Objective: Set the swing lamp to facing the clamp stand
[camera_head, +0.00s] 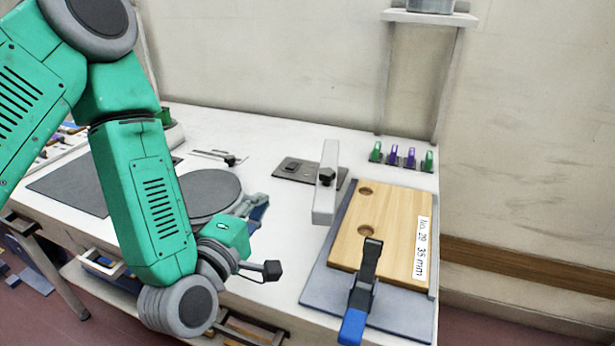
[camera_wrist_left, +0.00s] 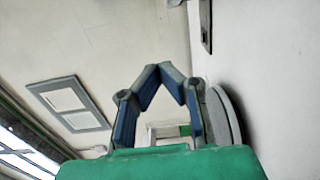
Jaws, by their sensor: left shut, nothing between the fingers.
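What looks like the swing lamp is a pale grey bar (camera_head: 326,200) with a black knob (camera_head: 326,176), above a dark base plate (camera_head: 293,169) at mid-table. The bar lies roughly front to back. A low rack of green and purple clamps (camera_head: 394,159), likely the clamp stand, is behind and right of it. The bar does not point at this rack; which end shines I cannot tell. My left gripper (camera_head: 258,207) is left of the bar, apart from it; its fingertips meet, empty, in the left wrist view (camera_wrist_left: 160,74). My right gripper is not in view.
A wooden board (camera_head: 395,225) with a black, blue-handled toggle clamp (camera_head: 364,285) lies at the front right. A dark round plate (camera_head: 208,190) is partly behind my left arm. A shelf post (camera_head: 388,85) rises at the back. The table between gripper and bar is clear.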

